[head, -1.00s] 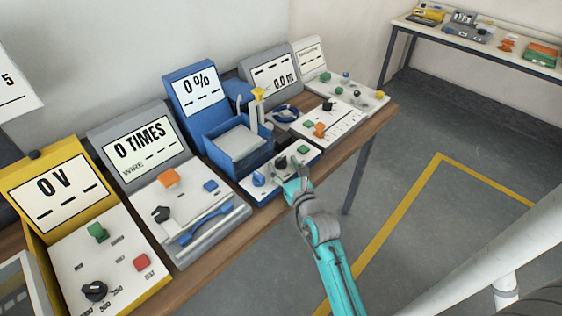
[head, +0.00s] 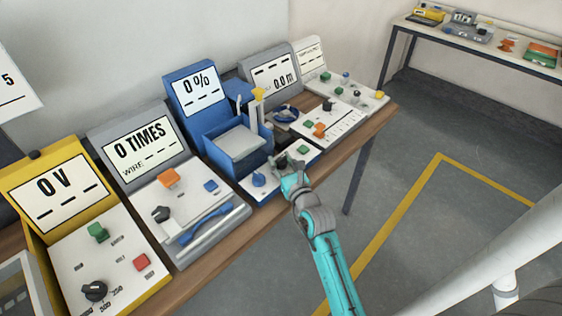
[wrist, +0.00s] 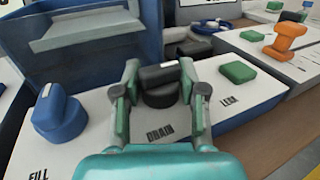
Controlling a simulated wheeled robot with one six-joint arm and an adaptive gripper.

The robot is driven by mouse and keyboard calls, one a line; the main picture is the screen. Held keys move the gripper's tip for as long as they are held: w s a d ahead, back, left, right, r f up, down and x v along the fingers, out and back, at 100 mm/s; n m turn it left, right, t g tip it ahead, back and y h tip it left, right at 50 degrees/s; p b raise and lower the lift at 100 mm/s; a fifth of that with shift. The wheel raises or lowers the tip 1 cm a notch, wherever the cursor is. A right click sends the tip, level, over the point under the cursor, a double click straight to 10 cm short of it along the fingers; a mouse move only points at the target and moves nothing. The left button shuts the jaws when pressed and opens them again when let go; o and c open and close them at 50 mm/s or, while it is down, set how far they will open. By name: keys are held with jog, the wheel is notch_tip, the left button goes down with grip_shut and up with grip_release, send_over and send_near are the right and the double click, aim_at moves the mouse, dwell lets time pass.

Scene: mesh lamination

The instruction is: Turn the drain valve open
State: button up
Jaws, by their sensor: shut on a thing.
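The drain valve is a black knob (wrist: 160,86) with a light mark on top, on the white panel of the blue machine, above the printed word DRAIN. My gripper (wrist: 162,92) is shut on this knob, one finger on each side of it in the wrist view. In the head view my gripper (head: 287,172) reaches the panel from the front, and the knob is mostly hidden behind it. The blue machine's display (head: 197,86) reads 0 %.
A blue FILL knob (wrist: 60,113) stands left of the drain knob, and a green LEAK button (wrist: 236,72) stands right. The blue tank (head: 235,146) rises behind. A grey tester (head: 185,205) is to the left. The floor in front is clear.

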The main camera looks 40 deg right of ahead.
jog(key=shift+f+y, duration=0.15)
jog(key=shift+y, duration=0.35)
jog(key=shift+n+y, duration=0.4)
jog(key=shift+n, duration=0.2)
jog(key=o, duration=1.1)
jog(key=shift+c, duration=0.2)
jog(key=v, duration=1.2)
jog(key=shift+f, duration=0.1)
